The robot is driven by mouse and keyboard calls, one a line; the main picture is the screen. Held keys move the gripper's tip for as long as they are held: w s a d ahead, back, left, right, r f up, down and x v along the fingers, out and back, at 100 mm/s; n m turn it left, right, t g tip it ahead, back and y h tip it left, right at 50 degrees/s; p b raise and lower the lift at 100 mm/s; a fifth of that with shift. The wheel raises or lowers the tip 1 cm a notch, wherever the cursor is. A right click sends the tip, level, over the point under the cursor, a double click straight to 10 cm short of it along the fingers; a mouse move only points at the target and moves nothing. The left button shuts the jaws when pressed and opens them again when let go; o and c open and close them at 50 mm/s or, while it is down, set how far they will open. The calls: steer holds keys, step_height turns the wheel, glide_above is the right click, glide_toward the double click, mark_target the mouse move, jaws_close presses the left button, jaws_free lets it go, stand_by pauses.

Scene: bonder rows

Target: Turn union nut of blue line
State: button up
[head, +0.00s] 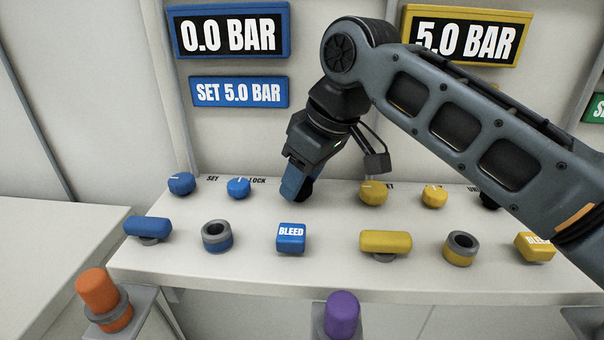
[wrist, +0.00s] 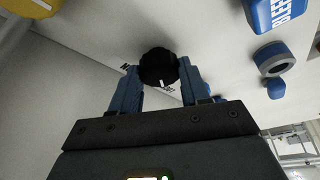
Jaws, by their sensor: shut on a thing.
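The blue line's union nut appears as a round black piece with a white mark (wrist: 157,67) at the back of the bench. In the wrist view it sits between the two blue fingers of my gripper (wrist: 160,80), which are shut on it from both sides. In the head view my gripper (head: 298,190) reaches down to the bench right of the blue LOCK knob (head: 238,187), and its fingers hide most of the nut. The blue display (head: 230,32) above reads 0.0 BAR, and the plate (head: 239,92) under it reads SET 5.0 BAR.
Left of my gripper is the blue SET knob (head: 181,183). In front stand a blue handle (head: 148,227), a grey-blue ring (head: 216,236) and the blue BLEED block (head: 291,238). A yellow knob (head: 373,192) stands close on the right. The yellow display (head: 466,36) is partly behind my arm.

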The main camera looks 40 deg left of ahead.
steer(key=shift+r+p, duration=0.1)
steer(key=shift+p, duration=0.2)
steer(key=m+p, duration=0.2)
steer(key=p, duration=0.1)
steer(key=shift+s+r+t, duration=0.15)
steer(key=shift+r+t, duration=0.05)
steer(key=shift+t, duration=0.1)
steer(key=m+t+p, duration=0.1)
steer(key=m+p, duration=0.2)
steer(key=p, duration=0.2)
steer(key=shift+s+m, duration=0.15)
steer(key=shift+m, duration=0.25)
steer(key=m+t+h+p, duration=0.1)
steer(key=m+p, duration=0.2)
steer(key=p, duration=0.1)
steer(key=shift+a, duration=0.1)
steer(key=shift+f+m+t+h+p, duration=0.2)
steer(key=shift+m+t+h+p, duration=0.25)
steer(key=shift+m+p, duration=0.75)
steer(key=o, duration=1.1)
steer(key=shift+f, duration=0.1)
steer(key=shift+c, duration=0.2)
